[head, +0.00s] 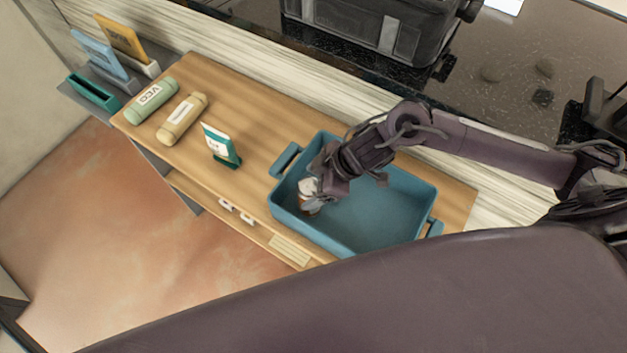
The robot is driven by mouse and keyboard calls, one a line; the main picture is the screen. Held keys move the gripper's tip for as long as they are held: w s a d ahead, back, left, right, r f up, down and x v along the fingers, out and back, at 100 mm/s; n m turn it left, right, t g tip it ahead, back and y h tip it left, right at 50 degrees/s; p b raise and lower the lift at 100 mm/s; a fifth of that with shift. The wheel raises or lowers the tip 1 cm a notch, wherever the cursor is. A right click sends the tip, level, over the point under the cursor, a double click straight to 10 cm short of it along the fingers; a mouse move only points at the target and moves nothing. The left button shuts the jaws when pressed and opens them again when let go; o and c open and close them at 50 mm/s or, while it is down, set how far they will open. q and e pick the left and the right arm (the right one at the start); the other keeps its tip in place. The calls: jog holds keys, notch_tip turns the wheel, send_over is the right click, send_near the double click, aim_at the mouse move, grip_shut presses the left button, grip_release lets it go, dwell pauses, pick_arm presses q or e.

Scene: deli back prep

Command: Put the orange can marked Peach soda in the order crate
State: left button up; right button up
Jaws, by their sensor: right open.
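The order crate (392,222) is a blue open box with handles, standing on the wooden counter. A small orange and white item (305,203), which looks like the can, is inside it near the left wall. Its label is too small to read, and part of it is hidden by my right gripper (319,195). The right gripper reaches down into the left part of the crate. Its jaws are open right at the item; I cannot tell whether they touch it. My left gripper is not in view.
A green roll (152,101), a tan roll (182,119) and a small green-and-white card stand (221,146) are left of the crate. Coloured holders (93,92) stand at the far left. A black case (368,28) is behind. The crate's right part is empty.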

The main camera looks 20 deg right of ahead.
jog(key=shift+r+p, duration=0.5)
jog(key=shift+r, duration=0.1)
jog(key=shift+r+p, duration=0.65)
jog(key=shift+r, duration=0.75)
jog(key=b+v, duration=0.1)
jog(key=v, duration=0.6)
jog(key=shift+d+r+b, duration=0.15)
jog(key=shift+r+b, duration=0.15)
jog(key=shift+b, duration=0.05)
jog(key=shift+s, duration=0.1)
jog(key=shift+s, duration=0.1)
